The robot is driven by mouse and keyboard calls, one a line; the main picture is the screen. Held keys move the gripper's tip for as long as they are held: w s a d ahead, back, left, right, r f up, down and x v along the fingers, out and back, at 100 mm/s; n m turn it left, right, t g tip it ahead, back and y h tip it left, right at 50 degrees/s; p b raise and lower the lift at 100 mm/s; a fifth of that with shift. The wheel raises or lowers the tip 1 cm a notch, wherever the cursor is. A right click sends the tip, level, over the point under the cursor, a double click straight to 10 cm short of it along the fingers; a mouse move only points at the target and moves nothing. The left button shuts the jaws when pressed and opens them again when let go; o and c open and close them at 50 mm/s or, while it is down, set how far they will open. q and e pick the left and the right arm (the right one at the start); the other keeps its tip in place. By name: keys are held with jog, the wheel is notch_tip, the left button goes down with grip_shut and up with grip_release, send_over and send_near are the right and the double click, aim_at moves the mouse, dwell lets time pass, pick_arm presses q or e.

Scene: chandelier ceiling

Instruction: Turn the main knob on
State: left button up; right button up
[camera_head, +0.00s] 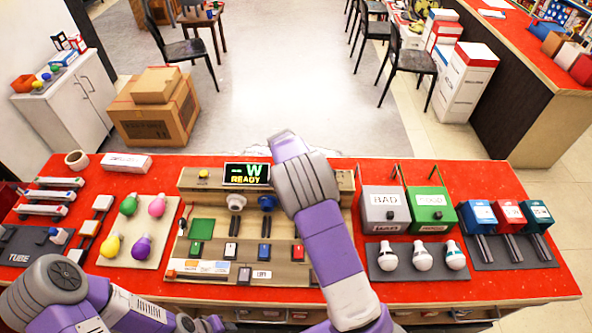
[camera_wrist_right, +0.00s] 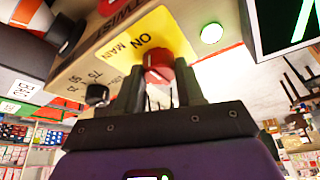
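The red main knob (camera_wrist_right: 158,70) sits on a yellow label reading MAIN and ON in the right wrist view. My right gripper (camera_wrist_right: 161,76) has one finger on each side of the knob, with no clear gap at the tips, and appears shut on it. The knob's exact pointer angle is hard to read. In the head view my right arm hides the knob and that gripper. A green lamp (camera_wrist_right: 211,33) beside the label is lit. The display (camera_head: 247,174) is lit and reads READY. My left arm is low at the left, its gripper (camera_head: 207,324) only partly visible at the bottom edge.
A black knob (camera_wrist_right: 97,95) is close to my right gripper. The red table (camera_head: 342,282) also holds colored bulbs (camera_head: 156,206), a grey box (camera_head: 383,211), a green box (camera_head: 431,209) and white bulbs (camera_head: 422,256). Cardboard boxes (camera_head: 153,108) stand on the floor behind.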

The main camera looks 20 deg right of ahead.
jog(key=o, duration=0.4)
jog(key=v, duration=0.7)
jog(key=shift+s+a+r, duration=0.1)
jog(key=shift+r, duration=0.15)
